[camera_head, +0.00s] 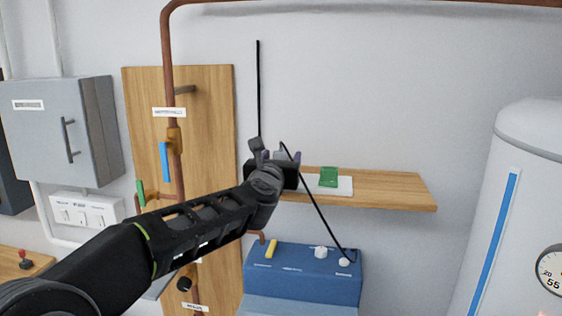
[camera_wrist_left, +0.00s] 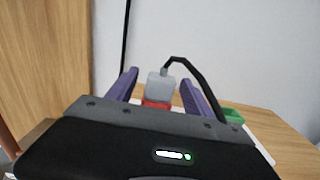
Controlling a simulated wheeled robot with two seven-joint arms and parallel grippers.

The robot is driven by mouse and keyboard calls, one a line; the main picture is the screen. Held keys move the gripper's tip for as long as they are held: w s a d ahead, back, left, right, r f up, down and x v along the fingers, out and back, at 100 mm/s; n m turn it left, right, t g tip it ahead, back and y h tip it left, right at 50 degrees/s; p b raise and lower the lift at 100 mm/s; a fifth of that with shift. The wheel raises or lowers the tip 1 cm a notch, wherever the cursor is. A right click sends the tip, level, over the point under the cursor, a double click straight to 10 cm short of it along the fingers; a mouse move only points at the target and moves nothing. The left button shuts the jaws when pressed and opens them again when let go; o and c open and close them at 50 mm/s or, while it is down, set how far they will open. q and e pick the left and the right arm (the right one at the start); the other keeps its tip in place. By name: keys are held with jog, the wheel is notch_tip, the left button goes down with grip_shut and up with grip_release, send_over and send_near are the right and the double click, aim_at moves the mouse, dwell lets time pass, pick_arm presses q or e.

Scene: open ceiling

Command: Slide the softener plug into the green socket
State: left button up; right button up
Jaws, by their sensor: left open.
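The softener plug is a light grey block (camera_wrist_left: 160,86) with a black cable, between the two purple fingers of my left gripper (camera_wrist_left: 158,92) in the wrist view. The fingers are open, with gaps on both sides of the plug. A red block (camera_wrist_left: 156,104) shows directly below the plug; I cannot tell how far the plug sits in it. In the head view my left gripper (camera_head: 281,157) is at the left end of the wooden shelf. The green socket (camera_head: 328,177) is on a white plate to its right; it also shows partly in the wrist view (camera_wrist_left: 233,116). My right gripper is not in view.
The wooden shelf (camera_head: 395,189) is clear to the right of the white plate (camera_head: 345,186). The plug's black cable (camera_head: 318,208) hangs down to a blue unit (camera_head: 300,270) below. A white tank (camera_head: 530,200) stands at the right, a grey box (camera_head: 60,130) at the left.

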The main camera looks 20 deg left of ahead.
pick_arm(q)
jog(key=shift+c, duration=0.4)
grip_shut()
